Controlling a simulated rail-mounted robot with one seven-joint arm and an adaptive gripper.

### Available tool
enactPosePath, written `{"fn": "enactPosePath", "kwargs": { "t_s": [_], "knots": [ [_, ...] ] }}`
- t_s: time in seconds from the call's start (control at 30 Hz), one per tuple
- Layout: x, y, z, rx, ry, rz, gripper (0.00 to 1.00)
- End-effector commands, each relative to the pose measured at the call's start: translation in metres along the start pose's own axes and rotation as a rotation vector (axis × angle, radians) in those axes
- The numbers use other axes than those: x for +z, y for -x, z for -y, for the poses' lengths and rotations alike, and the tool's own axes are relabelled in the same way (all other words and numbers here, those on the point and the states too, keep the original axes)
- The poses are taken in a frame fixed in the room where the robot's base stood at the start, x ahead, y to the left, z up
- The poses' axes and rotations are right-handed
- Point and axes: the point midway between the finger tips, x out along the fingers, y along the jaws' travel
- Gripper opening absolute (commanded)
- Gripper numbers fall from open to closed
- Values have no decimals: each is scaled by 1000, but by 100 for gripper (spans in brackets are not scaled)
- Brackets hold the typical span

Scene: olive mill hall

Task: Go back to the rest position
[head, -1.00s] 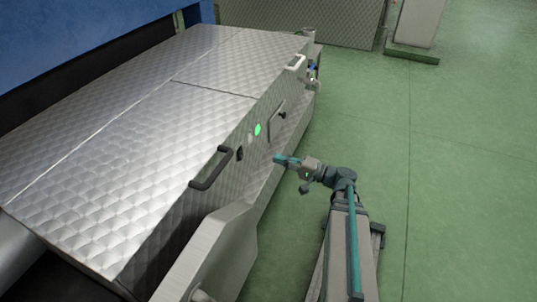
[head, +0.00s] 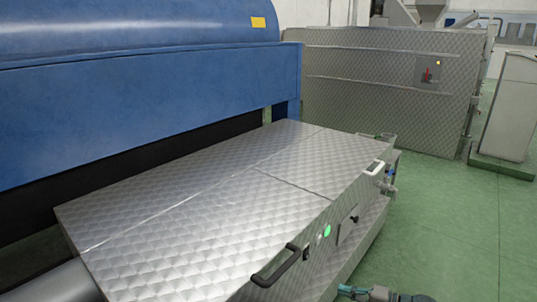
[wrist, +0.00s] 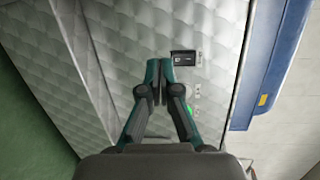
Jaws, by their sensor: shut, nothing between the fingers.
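My gripper (wrist: 157,82) shows in the wrist view with its two teal and dark fingers closed together and nothing between them. It is in front of the quilted metal side of the machine, near a small black switch (wrist: 186,58) and a green lamp (wrist: 189,111). In the head view only a small teal part of my gripper (head: 347,291) and part of my arm show at the bottom edge. I cannot tell from these views whether the fingers touch the panel.
The low quilted metal machine (head: 200,210) has a black handle (head: 276,270) and a white handle (head: 375,167). A blue housing (head: 150,105) rises behind it. A quilted cabinet (head: 390,90) and a grey pedestal (head: 508,110) stand at the back. Green floor (head: 450,230) is clear at right.

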Motion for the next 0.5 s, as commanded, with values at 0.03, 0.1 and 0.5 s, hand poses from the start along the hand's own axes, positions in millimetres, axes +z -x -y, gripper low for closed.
{"fn": "enactPosePath", "kwargs": {
  "t_s": [0.03,0.1,0.5],
  "knots": [
    [16,-3,-20,83,-27,53,0],
    [41,-8,-52,215,-71,145,0],
    [198,23,-195,1072,-283,689,0]
  ]
}}
